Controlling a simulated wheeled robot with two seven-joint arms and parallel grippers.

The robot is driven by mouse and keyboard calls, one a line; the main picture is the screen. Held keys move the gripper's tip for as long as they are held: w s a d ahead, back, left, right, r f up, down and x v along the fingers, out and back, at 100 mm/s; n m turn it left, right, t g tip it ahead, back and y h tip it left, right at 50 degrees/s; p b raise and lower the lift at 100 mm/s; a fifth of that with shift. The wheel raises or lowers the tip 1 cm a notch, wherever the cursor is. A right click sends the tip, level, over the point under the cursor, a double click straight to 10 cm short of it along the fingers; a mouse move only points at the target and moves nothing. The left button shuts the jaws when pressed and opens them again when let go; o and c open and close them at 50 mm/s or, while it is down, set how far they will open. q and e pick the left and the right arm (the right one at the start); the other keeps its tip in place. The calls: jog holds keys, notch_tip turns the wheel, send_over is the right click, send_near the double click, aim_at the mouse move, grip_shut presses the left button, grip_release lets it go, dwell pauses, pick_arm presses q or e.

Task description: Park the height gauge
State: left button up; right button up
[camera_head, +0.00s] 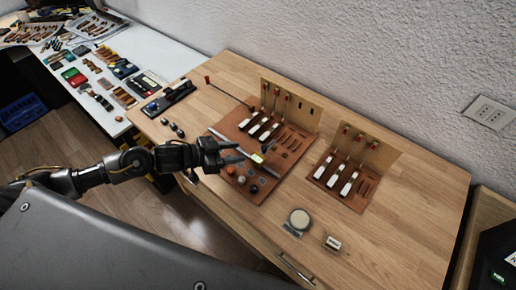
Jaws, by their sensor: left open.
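My left gripper (236,152) reaches in from the left over the front-left part of the larger brown board. Its jaws are open and empty, with the fingers pointing right. I cannot tell for certain which piece is the height gauge. A dark device (168,97) lies at the table's left end. My right gripper is not in view.
The larger brown board (270,188) and a smaller one (355,204) carry upright hammers and white-tipped keys. Small knobs (241,180) sit below the gripper. A round pale disc (299,218) and a small labelled block (333,243) stand at the front. The table's right side is clear.

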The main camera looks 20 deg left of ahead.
aim_at(258, 154)
pick_arm(q)
jog(key=p+x, duration=0.2)
jog(key=x, duration=0.7)
grip_shut()
